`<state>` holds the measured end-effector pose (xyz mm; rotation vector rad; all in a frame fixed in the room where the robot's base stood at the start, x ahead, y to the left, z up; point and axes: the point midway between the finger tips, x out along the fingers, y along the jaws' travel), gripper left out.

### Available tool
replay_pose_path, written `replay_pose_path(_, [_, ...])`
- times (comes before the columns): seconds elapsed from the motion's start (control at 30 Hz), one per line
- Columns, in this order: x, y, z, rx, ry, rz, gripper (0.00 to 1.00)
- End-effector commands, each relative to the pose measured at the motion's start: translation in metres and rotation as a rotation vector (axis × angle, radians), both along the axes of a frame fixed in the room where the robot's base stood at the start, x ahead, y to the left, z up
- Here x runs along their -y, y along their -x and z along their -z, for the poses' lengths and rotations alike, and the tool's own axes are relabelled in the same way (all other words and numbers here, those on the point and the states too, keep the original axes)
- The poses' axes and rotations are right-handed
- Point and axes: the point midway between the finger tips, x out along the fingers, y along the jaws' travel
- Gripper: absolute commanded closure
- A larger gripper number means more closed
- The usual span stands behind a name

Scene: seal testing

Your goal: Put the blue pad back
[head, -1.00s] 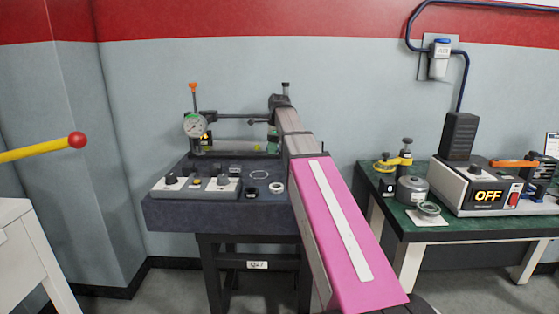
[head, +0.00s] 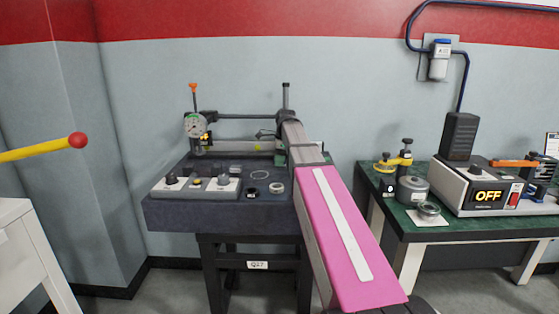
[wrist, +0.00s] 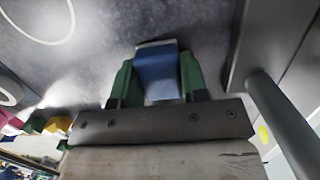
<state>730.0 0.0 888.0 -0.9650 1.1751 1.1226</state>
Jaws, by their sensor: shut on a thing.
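My gripper (wrist: 156,84) shows in the wrist view with green fingers on both sides of a blue pad (wrist: 157,68). It is shut on the pad, over a dark grey surface. A pale edge shows at the far and near ends of the pad; I cannot tell whether the pad touches the surface. In the head view my gripper is low at the right rear of the dark testing table (head: 180,218), partly hidden by my arm, and the pad cannot be made out.
A dial gauge (head: 195,125) on a post and a control box with knobs (head: 196,188) stand left of my gripper. A post (head: 286,97) rises behind my arm. A grey rod (wrist: 283,122) is close on the right in the wrist view. A green-topped bench (head: 450,229) stands at right.

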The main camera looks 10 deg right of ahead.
Motion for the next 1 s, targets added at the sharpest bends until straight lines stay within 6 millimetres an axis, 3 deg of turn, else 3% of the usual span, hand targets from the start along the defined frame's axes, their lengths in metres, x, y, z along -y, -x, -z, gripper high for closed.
replay_pose_path(0.07, [0.0,0.0,0.002,0.0,0.0,0.0,0.82])
replay_pose_path(0.1, [0.0,0.0,0.002,0.0,0.0,0.0,0.47])
replay_pose_path(0.13, [0.0,0.0,0.002,0.0,0.0,0.0,0.37])
replay_pose_path(0.17, [0.0,0.0,0.002,0.0,0.0,0.0,0.34])
replay_pose_path(0.57, [0.001,0.0,-0.006,0.001,0.0,0.0,0.34])
replay_pose_path(1.0, [0.011,0.001,-0.079,0.002,0.0,0.0,0.34])
